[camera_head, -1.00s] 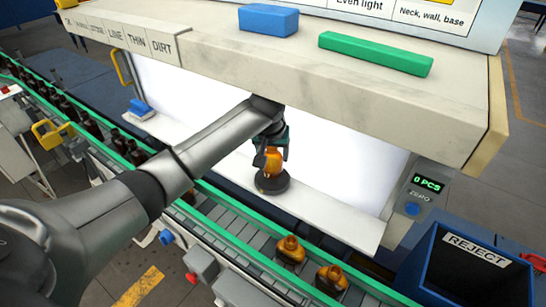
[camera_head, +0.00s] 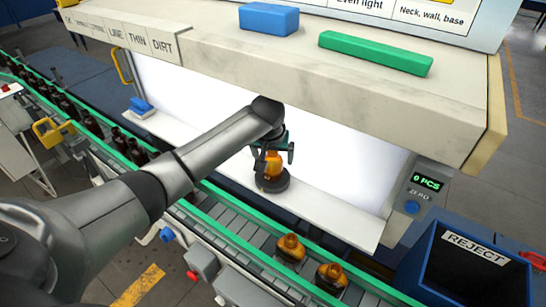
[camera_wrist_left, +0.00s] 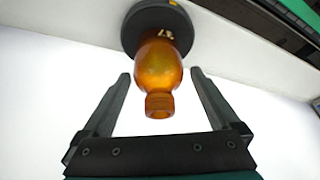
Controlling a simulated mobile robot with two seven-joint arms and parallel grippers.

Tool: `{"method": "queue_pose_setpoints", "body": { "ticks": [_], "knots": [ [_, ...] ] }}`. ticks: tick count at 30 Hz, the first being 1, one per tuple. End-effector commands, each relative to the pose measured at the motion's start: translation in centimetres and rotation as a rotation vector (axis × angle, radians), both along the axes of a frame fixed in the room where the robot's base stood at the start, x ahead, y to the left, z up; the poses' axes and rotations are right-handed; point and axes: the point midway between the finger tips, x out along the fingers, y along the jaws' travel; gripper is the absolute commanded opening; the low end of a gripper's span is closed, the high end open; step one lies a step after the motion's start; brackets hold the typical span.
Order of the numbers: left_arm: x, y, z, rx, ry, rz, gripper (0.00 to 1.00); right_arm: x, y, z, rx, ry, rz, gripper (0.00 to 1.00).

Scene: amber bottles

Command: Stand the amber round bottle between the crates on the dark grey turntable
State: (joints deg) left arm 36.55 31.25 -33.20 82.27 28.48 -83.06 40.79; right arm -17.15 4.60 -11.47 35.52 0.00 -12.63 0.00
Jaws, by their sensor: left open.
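The amber round bottle (camera_head: 272,165) stands upright on the dark grey turntable (camera_head: 272,182) in front of the lit white panel. In the left wrist view the bottle (camera_wrist_left: 158,72) shows neck toward the camera, with its base on the turntable (camera_wrist_left: 196,20). My left gripper (camera_head: 273,160) is open around the bottle. In the left wrist view its two fingers (camera_wrist_left: 158,84) are spread on either side of the bottle, with a visible gap on each side. My right gripper does not show. The crates do not show clearly.
A conveyor with green rails runs in front, carrying two amber bottles (camera_head: 290,248) (camera_head: 331,277) and several dark bottles at the left. A blue reject bin (camera_head: 440,262) stands at the right. A stone-look hood (camera_head: 300,65) overhangs the turntable. The white shelf (camera_head: 335,212) right of it is clear.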

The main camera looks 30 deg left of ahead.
Motion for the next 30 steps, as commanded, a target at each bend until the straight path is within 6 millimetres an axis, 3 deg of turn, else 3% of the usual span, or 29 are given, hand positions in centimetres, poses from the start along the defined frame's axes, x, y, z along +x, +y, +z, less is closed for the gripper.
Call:
{"method": "queue_pose_setpoints", "body": {
  "ticks": [8,30],
  "knots": [
    [-0.5,-0.1,1.4,0.0,-0.003,0.0,0.96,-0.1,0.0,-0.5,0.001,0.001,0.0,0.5],
    [-10.2,-3.3,1.2,0.0,0.0,-0.002,0.96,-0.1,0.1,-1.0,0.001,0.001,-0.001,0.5]
  ]
}}
